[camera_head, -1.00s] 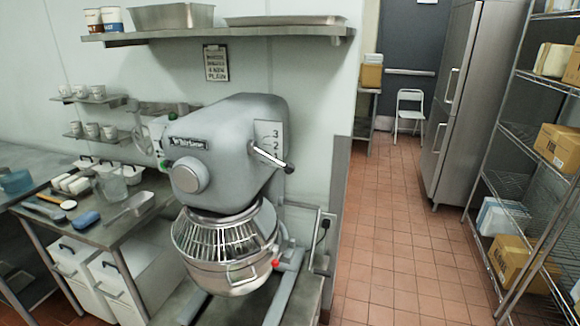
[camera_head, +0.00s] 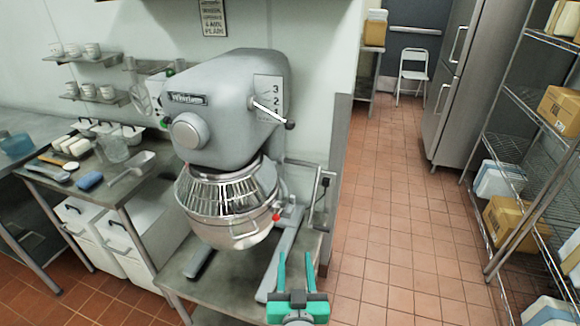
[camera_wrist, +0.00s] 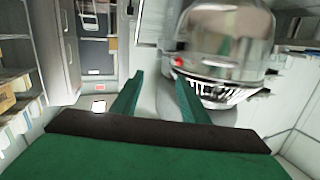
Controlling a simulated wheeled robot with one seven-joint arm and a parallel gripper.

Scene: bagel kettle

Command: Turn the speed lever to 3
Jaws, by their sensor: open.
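The speed lever (camera_head: 270,112) is a thin light rod with a dark knob (camera_head: 290,124) on the side of the grey mixer (camera_head: 225,85). It slants down to the right across a white plate (camera_head: 270,88) marked 3 at the top and 2 below; a lower mark is partly covered by the lever. My green gripper (camera_head: 295,258) is open and empty, low in front of the mixer and well below the lever. Its two fingers also show in the wrist view (camera_wrist: 157,95), apart, with the shiny mixer bowl (camera_wrist: 228,40) beyond. I cannot make out the lever in the wrist view.
The steel bowl with its wire guard (camera_head: 225,195) hangs under the mixer head. A worktable with scoops and containers (camera_head: 115,180) stands at left. A wire shelf with boxes (camera_head: 530,150) stands at right. The tiled floor (camera_head: 400,210) between is clear.

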